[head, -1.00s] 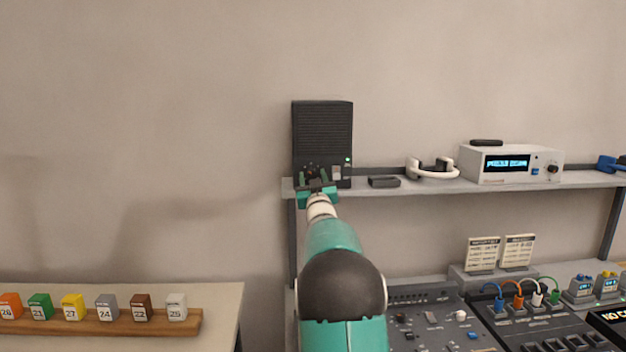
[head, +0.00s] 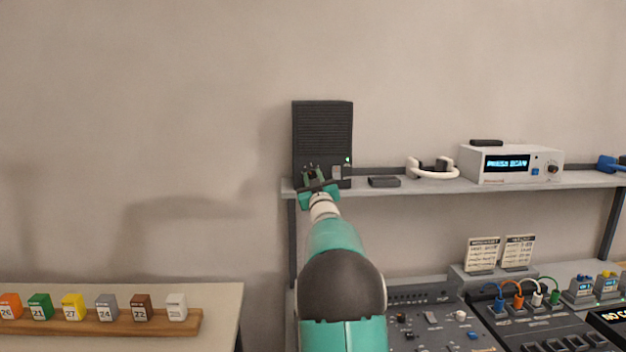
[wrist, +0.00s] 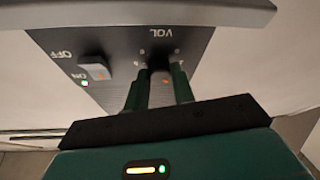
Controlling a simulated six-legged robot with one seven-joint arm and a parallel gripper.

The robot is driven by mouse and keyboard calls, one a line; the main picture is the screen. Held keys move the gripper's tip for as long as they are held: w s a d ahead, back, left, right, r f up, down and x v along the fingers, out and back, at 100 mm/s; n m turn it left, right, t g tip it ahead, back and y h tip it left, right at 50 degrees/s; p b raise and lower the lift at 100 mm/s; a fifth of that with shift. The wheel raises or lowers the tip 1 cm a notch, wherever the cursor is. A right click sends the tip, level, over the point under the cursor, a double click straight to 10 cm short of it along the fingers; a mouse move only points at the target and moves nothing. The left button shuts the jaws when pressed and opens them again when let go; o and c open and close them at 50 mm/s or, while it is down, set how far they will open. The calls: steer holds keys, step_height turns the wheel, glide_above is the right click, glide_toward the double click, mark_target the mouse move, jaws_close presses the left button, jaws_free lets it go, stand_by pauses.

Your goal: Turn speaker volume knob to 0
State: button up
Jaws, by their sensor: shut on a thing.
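The dark speaker (head: 322,130) stands on the left end of the wall shelf. In the wrist view its panel (wrist: 118,60) appears upside down, with the label VOL and an ON/OFF switch (wrist: 95,70) beside a lit green light. The volume knob (wrist: 160,76) sits below the VOL label, between the two green fingers of my gripper (wrist: 160,88). My gripper, also in the head view (head: 314,174), is shut on the knob. The fingers hide most of the knob, and I cannot read its setting.
On the shelf (head: 450,187), a small dark box (head: 384,182), white headphones (head: 433,169) and a silver device (head: 511,164) stand to the right. A mixing console (head: 430,325) lies below. Numbered blocks (head: 107,306) sit on the left table.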

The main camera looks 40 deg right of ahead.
steer(key=n+y, duration=0.1)
steer(key=n, duration=0.2)
steer(key=n+y, duration=0.2)
steer(key=n, duration=0.1)
steer(key=shift+s+d+r+t, duration=0.1)
steer(key=shift+t, duration=0.3)
steer(key=n+y, duration=0.1)
steer(key=n, duration=0.2)
steer(key=n+y, duration=0.1)
steer(key=n, duration=0.1)
steer(key=shift+d+n+y, duration=0.1)
steer(key=shift+n+y, duration=0.2)
steer(key=shift+n, duration=0.1)
steer(key=n+g, duration=0.1)
steer(key=n, duration=0.1)
steer(key=n+y, duration=0.1)
steer(key=n, duration=0.1)
steer(key=shift+r+n+g, duration=0.2)
steer(key=shift+n+g, duration=0.1)
steer(key=shift+g, duration=0.1)
steer(key=shift+s+r+n+g+y, duration=0.1)
steer(key=shift+n+g+y, duration=0.35)
steer(key=shift+n, duration=1.25)
steer(key=shift+g, duration=0.25)
steer(key=o, duration=1)
